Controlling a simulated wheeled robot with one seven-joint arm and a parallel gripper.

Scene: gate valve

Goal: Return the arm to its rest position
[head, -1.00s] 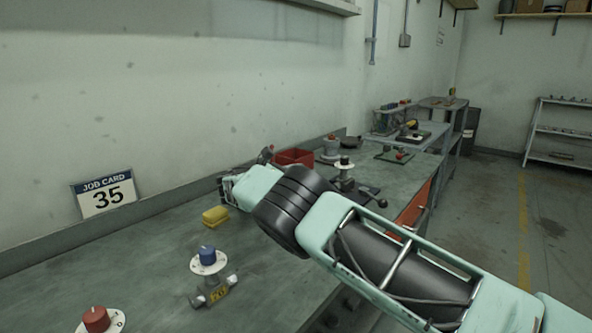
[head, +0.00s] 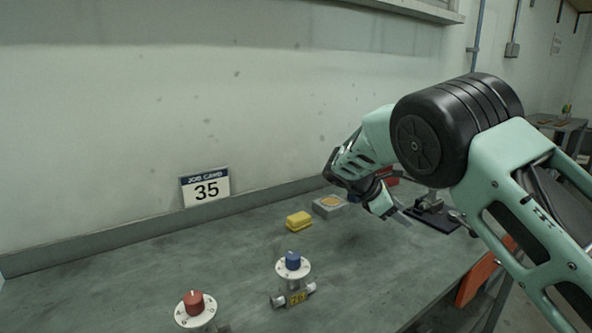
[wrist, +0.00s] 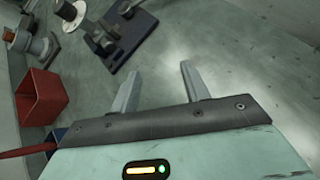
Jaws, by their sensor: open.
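My gripper (head: 392,214) is at the right of the head view, above the workbench (head: 190,262). In the wrist view my gripper (wrist: 156,82) shows two grey fingers spread apart with nothing between them. A valve with a blue knob (head: 293,261) on a white dial and a yellow tag stands at the front middle of the bench. A valve with a red knob (head: 194,302) stands to its left. Both are well apart from my gripper. My arm bends in from the right and hides part of the bench behind it.
A yellow block (head: 299,221) and a grey box (head: 329,206) lie left of my gripper. A job card reading 35 (head: 206,187) leans at the wall. The wrist view shows a red bin (wrist: 42,94) and a fixture on a dark plate (wrist: 115,38). The bench's left part is clear.

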